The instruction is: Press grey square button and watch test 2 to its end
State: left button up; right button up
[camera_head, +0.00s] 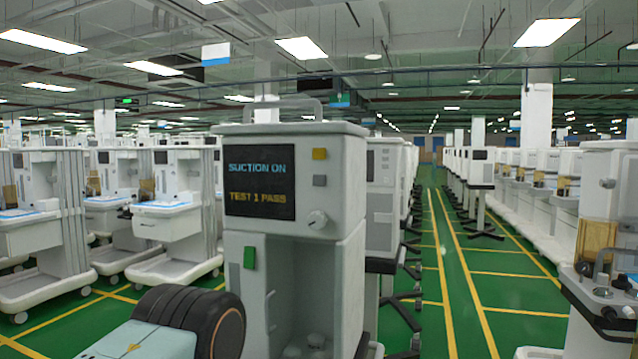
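The grey square button (320,180) is on the front of a white cart (343,185) in the middle of the head view. It sits right of the dark screen (260,182), below a yellow square button (320,153) and above a round white knob (317,219). The screen reads "SUCTION ON" in blue and "TEST 1 PASS" in yellow. A green square piece (249,257) is on the lower front panel. Nothing touches the grey button. Neither of my grippers is in view.
Part of my own body covers the bottom left, in front of the cart's lower left. White carts (170,225) stand in rows at left. More carts (545,180) line the right. A green aisle (470,290) with yellow lines is clear between rows at right.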

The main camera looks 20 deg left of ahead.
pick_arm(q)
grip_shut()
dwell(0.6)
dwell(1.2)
